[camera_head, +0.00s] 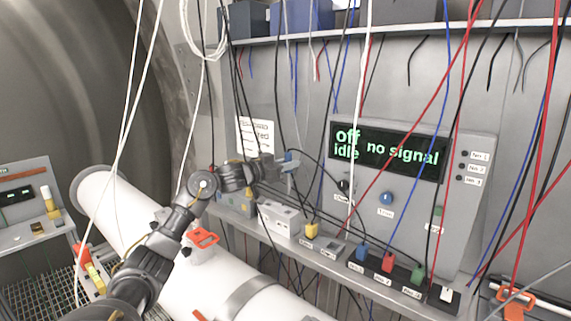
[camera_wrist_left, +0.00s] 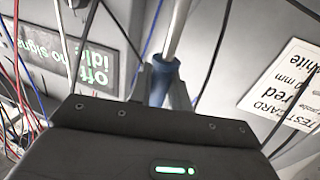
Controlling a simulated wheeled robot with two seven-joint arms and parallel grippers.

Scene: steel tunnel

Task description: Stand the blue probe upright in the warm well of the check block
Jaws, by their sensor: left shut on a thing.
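My left gripper (camera_head: 284,166) is shut on the blue probe (camera_head: 289,156), in front of the back wall and above the shelf. In the left wrist view the probe's blue handle (camera_wrist_left: 160,78) sits between the fingers, and its metal shaft (camera_wrist_left: 178,30) runs to the top edge. A pale block with dark openings (camera_head: 283,217) stands on the shelf below the gripper and looks like the check block. I cannot read which well is the warm one. The probe is apart from this block. My right gripper is not in view.
A grey console (camera_head: 400,190) reads "off idle" and "no signal". Yellow (camera_head: 311,229), blue (camera_head: 361,252), red (camera_head: 387,262) and green (camera_head: 417,273) parts line the shelf. Many loose cables hang across the space. A white pipe (camera_head: 130,212) runs below my left arm.

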